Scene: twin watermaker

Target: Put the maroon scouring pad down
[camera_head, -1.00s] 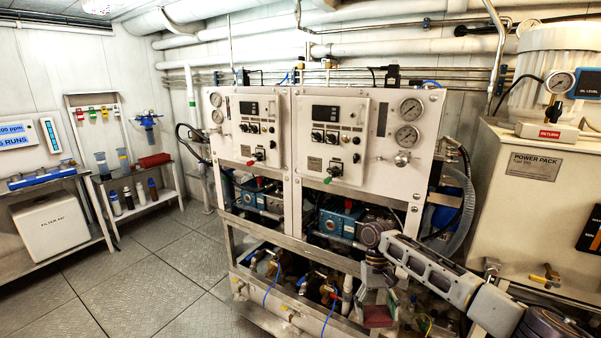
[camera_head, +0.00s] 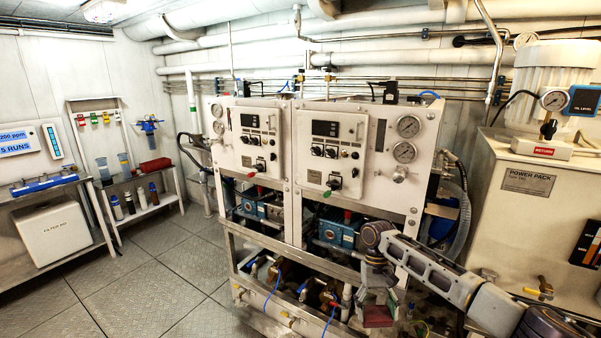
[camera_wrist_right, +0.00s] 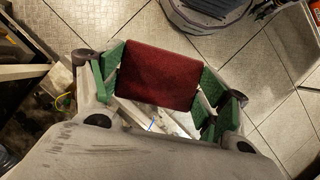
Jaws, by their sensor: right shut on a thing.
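The maroon scouring pad (camera_wrist_right: 158,76) is a flat dark red block. In the right wrist view it sits between the two green finger pads of my right gripper (camera_wrist_right: 160,86), which is shut on it. In the head view the pad (camera_head: 377,316) shows at the bottom, below my right wrist and in front of the frame's lower right part. My right gripper (camera_head: 377,304) points down there. The pad hangs over the floor in the wrist view, and I see nothing under it that touches it. My left gripper is not in view.
The twin watermaker (camera_head: 290,160) stands ahead, with pipes and valves in its lower frame. The power pack (camera_head: 522,220) is close on the right. At the left are a shelf (camera_head: 150,208) with bottles and a bench with a white box (camera_head: 55,228). The floor (camera_head: 140,290) at left is clear.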

